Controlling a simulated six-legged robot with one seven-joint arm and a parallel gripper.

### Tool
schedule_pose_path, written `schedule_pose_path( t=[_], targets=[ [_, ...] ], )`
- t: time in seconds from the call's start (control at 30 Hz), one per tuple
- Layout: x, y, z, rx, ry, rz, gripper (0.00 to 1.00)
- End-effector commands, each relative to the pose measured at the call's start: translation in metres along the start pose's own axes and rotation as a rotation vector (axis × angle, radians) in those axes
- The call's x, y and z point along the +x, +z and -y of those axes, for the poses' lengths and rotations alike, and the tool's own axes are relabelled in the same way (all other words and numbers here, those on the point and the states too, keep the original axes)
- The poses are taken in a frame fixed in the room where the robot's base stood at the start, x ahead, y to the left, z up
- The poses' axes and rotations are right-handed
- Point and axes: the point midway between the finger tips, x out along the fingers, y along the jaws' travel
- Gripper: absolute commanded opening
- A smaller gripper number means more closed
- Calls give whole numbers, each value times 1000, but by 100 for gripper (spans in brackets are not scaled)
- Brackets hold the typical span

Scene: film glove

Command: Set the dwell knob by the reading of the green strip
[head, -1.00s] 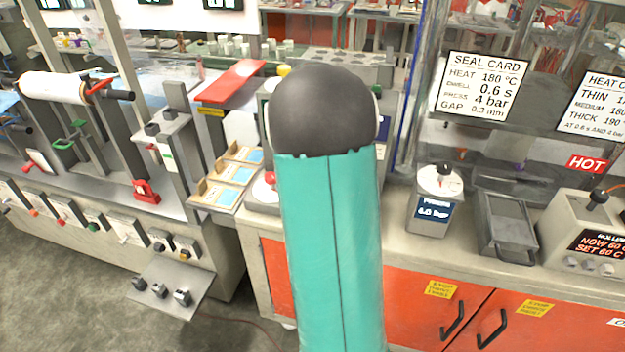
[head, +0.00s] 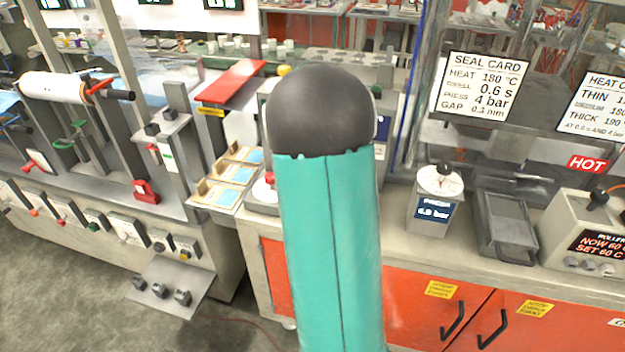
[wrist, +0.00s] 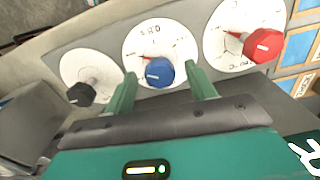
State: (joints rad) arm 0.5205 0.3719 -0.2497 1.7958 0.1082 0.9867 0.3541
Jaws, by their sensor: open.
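In the wrist view, a blue knob (wrist: 159,72) sits on a white dial in the middle of a row, its lettering too small to read surely. A black knob (wrist: 82,94) is on the left dial and a red knob (wrist: 263,44) on the right dial. I cannot tell by label which is the dwell knob. My gripper (wrist: 162,73) is open, its green fingers on either side of the blue knob, with no clear contact. My arm hides the gripper in the head view.
A seal card (head: 481,85) on the right reads dwell 0.6 s. A pressure unit (head: 433,205), a grey tray (head: 500,225) and a roller heater (head: 590,235) stand on the right bench. A HOT sign (head: 587,164) hangs above. Sample cards (head: 228,178) lie left of my arm.

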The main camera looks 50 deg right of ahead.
Motion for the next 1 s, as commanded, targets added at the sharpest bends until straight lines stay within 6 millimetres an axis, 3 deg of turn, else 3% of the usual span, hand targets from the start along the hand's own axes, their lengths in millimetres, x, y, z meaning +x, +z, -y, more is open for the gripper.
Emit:
schedule_pose_path(
  t=[0.27,0.73,1.0],
  targets=[
    [-22,0,0,-1,-1,-3,55],
    [-120,0,1,0,-2,-4,55],
    [-138,0,0,0,0,1,55]
  ],
)
